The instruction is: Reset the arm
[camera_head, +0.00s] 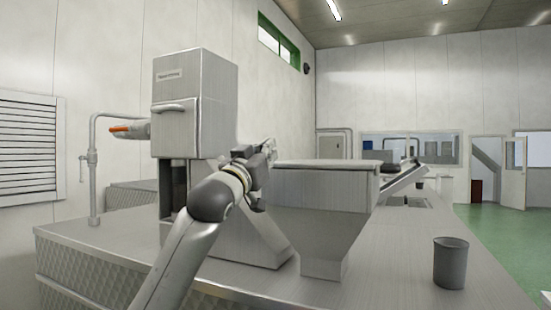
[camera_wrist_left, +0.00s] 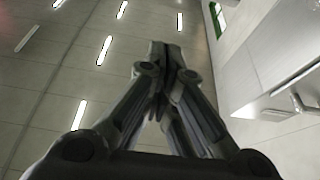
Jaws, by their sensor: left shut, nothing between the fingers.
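My left arm rises from the bottom of the head view, and its left gripper (camera_head: 268,150) is raised in front of the steel machine, between the tall cabinet and the hopper. In the left wrist view the fingers of the left gripper (camera_wrist_left: 165,60) meet at their tips, with nothing held between them. They point up toward the ceiling with its lamps. My right gripper does not show in either view.
A tall steel cabinet (camera_head: 195,105) stands left of the gripper. A steel hopper (camera_head: 322,205) is close on its right. A dark grey cup (camera_head: 450,262) stands on the steel worktop (camera_head: 400,275) at right. Green floor (camera_head: 500,240) is open beyond.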

